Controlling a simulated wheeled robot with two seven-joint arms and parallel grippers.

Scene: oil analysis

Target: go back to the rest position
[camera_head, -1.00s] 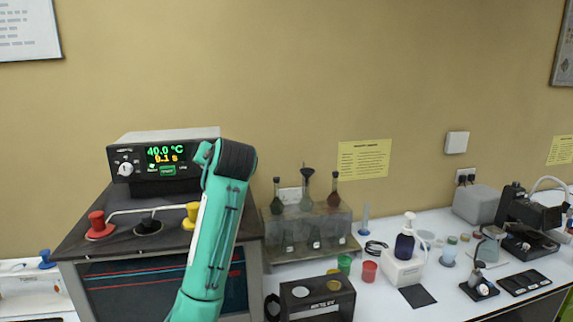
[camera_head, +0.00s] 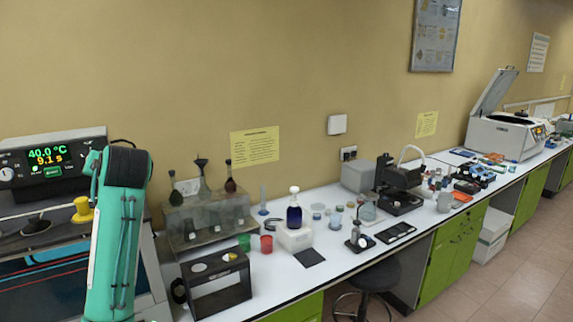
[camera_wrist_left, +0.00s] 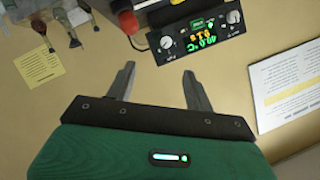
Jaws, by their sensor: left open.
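My left arm, green with a black joint, rises at the left of the head view in front of the heating bath; its gripper does not show there. In the left wrist view my left gripper (camera_wrist_left: 157,85) is open, with nothing between its two dark fingers. Beyond the fingers are the tan wall and the bath's control panel (camera_wrist_left: 200,40), turned upside down. In the head view the same panel (camera_head: 50,160) reads 40.0 °C and 9.1 s. My right gripper is in neither view.
A microscope (camera_head: 400,185) and an open centrifuge (camera_head: 503,133) are farther right. A dark stool (camera_head: 373,275) stands before the bench. Floor at lower right is clear.

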